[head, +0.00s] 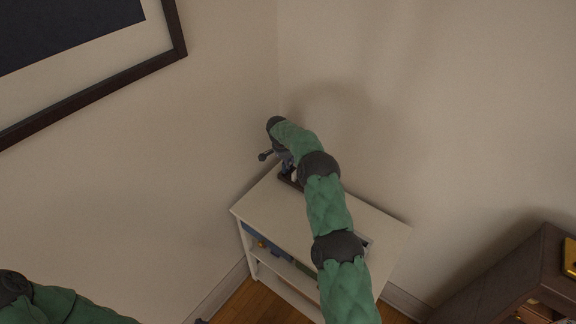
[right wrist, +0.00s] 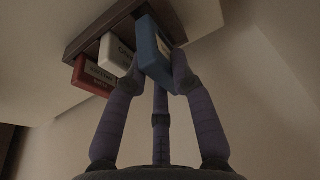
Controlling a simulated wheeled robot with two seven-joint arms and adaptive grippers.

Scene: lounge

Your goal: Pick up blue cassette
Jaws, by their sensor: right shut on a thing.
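The blue cassette (right wrist: 153,50) stands between the fingertips of my right gripper (right wrist: 160,75) in the right wrist view. The fingers are shut on it. It is beside the white cassette (right wrist: 115,55) and the red cassette (right wrist: 92,76), by a dark wooden holder (right wrist: 95,32). I cannot tell whether it is clear of the holder. In the head view my right gripper (head: 284,161) is over the back left of the white cabinet top, at the dark holder (head: 288,182), and the blue cassette cannot be made out.
The white cabinet (head: 262,208) stands in the wall corner, its top mostly clear, with items on its shelves. A framed picture (head: 172,30) hangs on the left wall. A dark piece of furniture (head: 515,270) is at the lower right.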

